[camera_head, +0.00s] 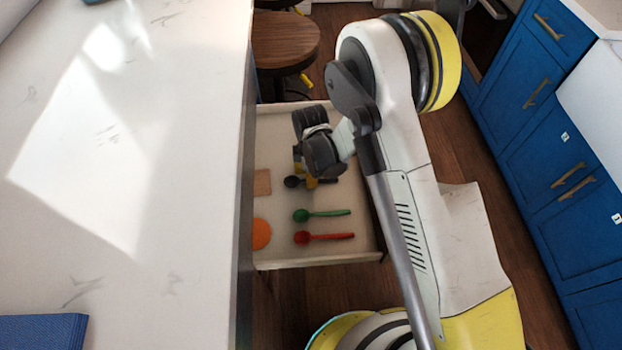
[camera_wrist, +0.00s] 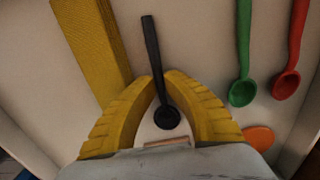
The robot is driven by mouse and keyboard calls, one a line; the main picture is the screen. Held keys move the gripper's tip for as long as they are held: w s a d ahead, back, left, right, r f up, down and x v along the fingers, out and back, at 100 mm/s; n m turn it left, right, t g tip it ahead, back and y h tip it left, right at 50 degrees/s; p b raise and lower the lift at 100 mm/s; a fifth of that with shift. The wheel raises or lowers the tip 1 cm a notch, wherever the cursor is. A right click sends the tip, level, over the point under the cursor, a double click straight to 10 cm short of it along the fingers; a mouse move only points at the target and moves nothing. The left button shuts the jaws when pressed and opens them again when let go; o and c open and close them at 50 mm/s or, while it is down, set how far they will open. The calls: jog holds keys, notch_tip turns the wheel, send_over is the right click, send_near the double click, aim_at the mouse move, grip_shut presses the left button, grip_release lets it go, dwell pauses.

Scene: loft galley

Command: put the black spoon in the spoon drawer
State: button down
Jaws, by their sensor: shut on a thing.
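The black spoon (camera_head: 292,182) is over the floor of the open, pale drawer (camera_head: 285,137) in the head view. My gripper (camera_head: 311,182) reaches down into the drawer, with its yellow fingers at the spoon. In the wrist view, the fingers (camera_wrist: 169,76) are shut on the black spoon (camera_wrist: 151,38) near its neck. Its bowl lies between the fingers and its handle points away past the tips. I cannot tell if the spoon touches the drawer floor.
A green spoon (camera_head: 303,215) and a red spoon (camera_head: 303,238) lie beside it in the drawer. An orange disc (camera_head: 262,233) and a tan block (camera_head: 262,182) lie near the counter side. A yellow bar (camera_wrist: 95,45) shows in the wrist view. The white counter (camera_head: 190,200) overhangs at left.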

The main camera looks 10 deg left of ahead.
jog(key=c, duration=1.8)
grip_release()
jog(key=shift+f, duration=0.15)
notch_tip(320, 180, up, 12)
jog(key=p, duration=0.5)
jog(key=s+d+r+m+t, duration=0.1)
jog(key=d+r+m+t, duration=0.1)
jog(key=d+r+m, duration=0.6)
jog(key=s+d+r+m+t, duration=0.1)
jog(key=d+r, duration=0.5)
jog(key=r, duration=0.7)
jog(key=s+d+r+m+t, duration=0.1)
jog(key=s+d+r+m, duration=0.1)
jog(key=s+d+m, duration=0.2)
jog(key=s+d+r+m+t, duration=0.1)
jog(key=s+d+r+m, duration=0.1)
jog(key=s+d+m, duration=0.1)
jog(key=s+d+r+m+t, duration=0.2)
jog(key=s+d+r+m, duration=0.1)
jog(key=s+d, duration=0.3)
jog(key=shift+d+m, duration=0.15)
jog(key=shift+m, duration=0.65)
